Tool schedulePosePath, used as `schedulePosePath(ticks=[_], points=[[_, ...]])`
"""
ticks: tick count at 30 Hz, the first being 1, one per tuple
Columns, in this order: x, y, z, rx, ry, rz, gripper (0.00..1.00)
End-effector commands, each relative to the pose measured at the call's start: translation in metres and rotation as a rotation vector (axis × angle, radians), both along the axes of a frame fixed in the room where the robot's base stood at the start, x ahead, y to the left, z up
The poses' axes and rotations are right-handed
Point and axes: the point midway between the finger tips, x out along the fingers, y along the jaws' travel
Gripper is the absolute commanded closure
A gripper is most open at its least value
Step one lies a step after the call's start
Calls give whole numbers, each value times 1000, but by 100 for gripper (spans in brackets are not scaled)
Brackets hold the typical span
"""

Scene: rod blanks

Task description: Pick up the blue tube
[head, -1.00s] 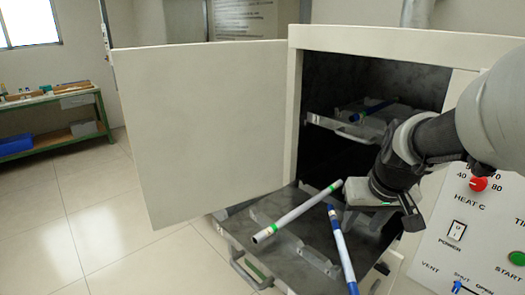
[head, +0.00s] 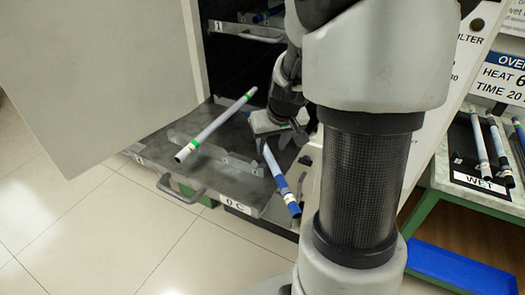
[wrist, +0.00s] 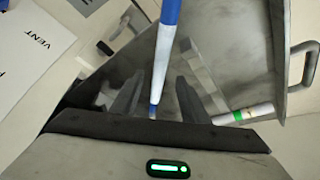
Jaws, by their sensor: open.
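A pale tube with blue ends (head: 283,181) lies slanted across the lower pulled-out oven tray, its near end toward the tray's front edge. In the wrist view the blue-ended tube (wrist: 163,50) runs from the top edge down between the fingers. My gripper (head: 282,122) is open at the tube's far end. In the wrist view its fingers (wrist: 158,84) stand on either side of the tube, with gaps visible. Whether the tube is level with the fingertips is unclear. Another tube with blue (head: 267,14) lies on the upper shelf, partly hidden by my arm.
A pale tube with a green band (head: 217,124) lies left of the blue-ended one on the lower tray (head: 150,150). The open oven door (head: 100,80) stands at left. At right, a bench holds a black tray marked WET (head: 465,180) with several tubes. A blue bin (head: 460,268) sits below.

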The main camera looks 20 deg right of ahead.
Motion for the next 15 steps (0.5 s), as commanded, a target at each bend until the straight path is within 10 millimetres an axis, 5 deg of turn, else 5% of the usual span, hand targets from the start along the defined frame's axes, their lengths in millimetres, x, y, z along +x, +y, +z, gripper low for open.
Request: schedulePosePath(ticks=[6, 15], points=[[10, -2, -35, 2, 3, -1, 59], [15, -3, -42, 0, 0, 0, 59]])
